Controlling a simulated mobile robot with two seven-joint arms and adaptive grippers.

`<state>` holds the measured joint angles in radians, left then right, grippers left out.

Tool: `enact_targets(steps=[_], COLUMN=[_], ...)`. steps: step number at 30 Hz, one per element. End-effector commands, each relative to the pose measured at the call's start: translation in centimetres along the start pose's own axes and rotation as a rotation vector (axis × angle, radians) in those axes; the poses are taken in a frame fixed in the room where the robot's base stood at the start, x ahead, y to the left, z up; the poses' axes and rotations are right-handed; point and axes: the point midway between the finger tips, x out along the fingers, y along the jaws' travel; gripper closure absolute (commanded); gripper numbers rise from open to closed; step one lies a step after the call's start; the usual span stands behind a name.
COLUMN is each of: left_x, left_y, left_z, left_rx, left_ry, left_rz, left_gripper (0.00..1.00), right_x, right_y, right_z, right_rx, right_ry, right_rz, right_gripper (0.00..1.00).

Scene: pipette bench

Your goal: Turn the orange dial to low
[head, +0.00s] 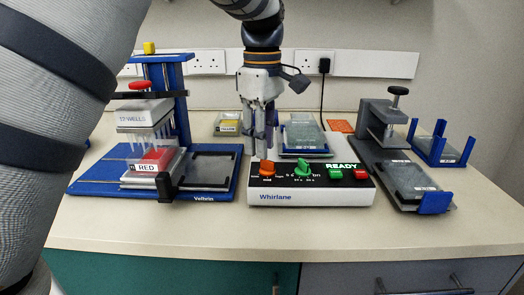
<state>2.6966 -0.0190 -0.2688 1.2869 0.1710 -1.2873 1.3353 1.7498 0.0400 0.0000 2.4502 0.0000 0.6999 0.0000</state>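The orange dial (267,168) is at the left end of the top of the white and black Whirlane box (310,197). Small markings lie around it, too small to read, so I cannot tell its setting. My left gripper (262,154) points down from above, with its fingertips just over or behind the dial. I cannot tell whether the fingers touch the dial or how far apart they are. A green dial (303,170) sits to the right of the orange one. My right gripper is not in view.
The box also has a READY display (341,166), a green button (336,174) and a red button (361,174). A blue Veltrix stand (215,197) is close on the left. A grey press (375,150) stands on the right. The front bench strip is clear.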

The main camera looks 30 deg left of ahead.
Motion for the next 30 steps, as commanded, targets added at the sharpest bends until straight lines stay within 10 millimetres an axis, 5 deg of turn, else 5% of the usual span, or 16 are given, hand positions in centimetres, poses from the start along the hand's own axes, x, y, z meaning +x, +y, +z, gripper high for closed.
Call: enact_targets(steps=[6,14,18,30], left_x=[2.9,3.2,3.2,3.2], left_y=[-0.1,0.0,0.0,0.0], left_z=[0.0,0.0,0.0,0.0], left_rx=[0.001,0.001,0.001,0.027], left_ry=[-0.001,0.000,0.000,0.000], left_rz=[0.000,0.000,0.000,0.000], left_gripper=[0.72,0.72,1.00,1.00], right_x=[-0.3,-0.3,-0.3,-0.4], right_y=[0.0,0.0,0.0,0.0], right_z=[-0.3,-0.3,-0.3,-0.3], right_rx=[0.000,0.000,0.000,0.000], right_ry=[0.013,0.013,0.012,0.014], right_rz=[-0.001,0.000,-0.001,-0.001], right_gripper=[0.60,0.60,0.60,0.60])
